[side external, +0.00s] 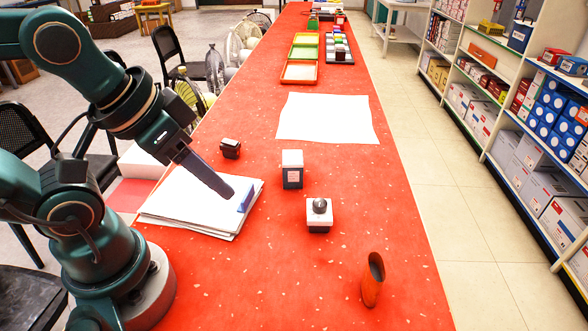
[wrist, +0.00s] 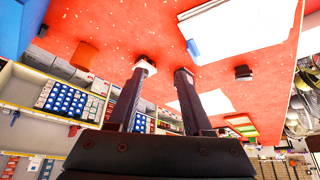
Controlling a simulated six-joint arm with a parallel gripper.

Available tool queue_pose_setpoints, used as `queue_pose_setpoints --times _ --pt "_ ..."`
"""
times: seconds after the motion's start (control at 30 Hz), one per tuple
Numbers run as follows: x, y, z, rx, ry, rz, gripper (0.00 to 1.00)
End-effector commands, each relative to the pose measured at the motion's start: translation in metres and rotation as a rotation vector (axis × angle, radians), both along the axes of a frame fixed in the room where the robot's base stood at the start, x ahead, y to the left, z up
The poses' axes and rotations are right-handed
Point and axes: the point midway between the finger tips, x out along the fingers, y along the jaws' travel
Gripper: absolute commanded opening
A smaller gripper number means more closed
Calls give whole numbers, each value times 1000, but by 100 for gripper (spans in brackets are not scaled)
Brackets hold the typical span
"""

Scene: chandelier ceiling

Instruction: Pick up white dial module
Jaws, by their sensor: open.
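The white dial module (side external: 320,214) is a small white block with a dark round knob on top. It stands upright on the red table, right of the paper stack. My gripper (side external: 226,190) is above the paper stack, to the left of the module and apart from it. In the wrist view, my gripper (wrist: 165,72) shows two separated fingers with nothing between them. The module (wrist: 148,67) shows beyond the tip of the left finger, which partly hides it.
The paper stack (side external: 190,205) has a blue clip (side external: 245,199). A tall white-and-dark box (side external: 292,170) stands behind the module, and a small dark box (side external: 230,148) to its left. A white sheet (side external: 327,118) lies farther back.

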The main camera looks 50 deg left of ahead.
Motion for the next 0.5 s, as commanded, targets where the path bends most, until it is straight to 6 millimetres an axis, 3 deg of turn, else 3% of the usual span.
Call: queue_pose_setpoints --times 0.07,0.1,0.17,0.5 --pt "0 0 0 0 0 0 54" --pt "0 0 0 0 0 0 69" --pt "0 0 0 0 0 0 90" --pt "0 1 0 10 2 -12 90"
